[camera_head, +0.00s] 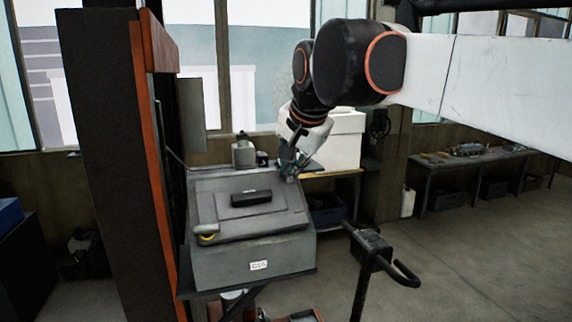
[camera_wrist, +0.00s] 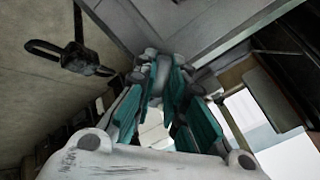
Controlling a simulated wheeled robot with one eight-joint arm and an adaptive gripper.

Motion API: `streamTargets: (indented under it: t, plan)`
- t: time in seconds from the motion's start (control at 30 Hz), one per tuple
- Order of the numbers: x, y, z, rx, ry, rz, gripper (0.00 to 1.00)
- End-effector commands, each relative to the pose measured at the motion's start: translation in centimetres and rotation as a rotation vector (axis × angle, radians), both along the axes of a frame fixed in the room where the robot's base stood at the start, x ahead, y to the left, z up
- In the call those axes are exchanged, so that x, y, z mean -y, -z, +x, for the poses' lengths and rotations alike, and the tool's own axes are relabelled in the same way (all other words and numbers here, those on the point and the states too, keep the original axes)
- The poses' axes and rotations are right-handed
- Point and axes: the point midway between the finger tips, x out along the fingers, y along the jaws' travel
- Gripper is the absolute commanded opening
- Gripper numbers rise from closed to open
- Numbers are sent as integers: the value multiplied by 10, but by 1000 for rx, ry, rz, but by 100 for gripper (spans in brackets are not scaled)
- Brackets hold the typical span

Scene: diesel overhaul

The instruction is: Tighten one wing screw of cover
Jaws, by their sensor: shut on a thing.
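The cover (camera_head: 225,218) is a grey plate on the sloped top of a grey box, with a black handle (camera_head: 251,197) in its middle. My gripper (camera_head: 288,173) is at the cover's far right corner, reaching down from above. In the wrist view, its teal fingers (camera_wrist: 165,72) converge close to the grey box surface. The gripper is shut on a wing screw, which the fingers mostly hide. A yellow piece (camera_head: 207,238) shows at the cover's near left corner; its shape is too small to tell.
The grey box (camera_head: 225,270) bears a white label and rests on a stand. A dark cabinet with an orange edge (camera_head: 157,160) stands close on the left. A black stand with a handle (camera_head: 375,252) is at front right. A workbench (camera_head: 470,157) stands at back right, with open floor before it.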

Motion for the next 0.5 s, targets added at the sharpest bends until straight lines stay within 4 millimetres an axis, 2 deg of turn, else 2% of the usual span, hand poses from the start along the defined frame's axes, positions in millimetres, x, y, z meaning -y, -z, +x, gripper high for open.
streamTargets:
  t: [0.27,0.5]
  plan:
    - [0,0,0,-3,11,7,0]
    - [0,0,0,-43,211,149,0]
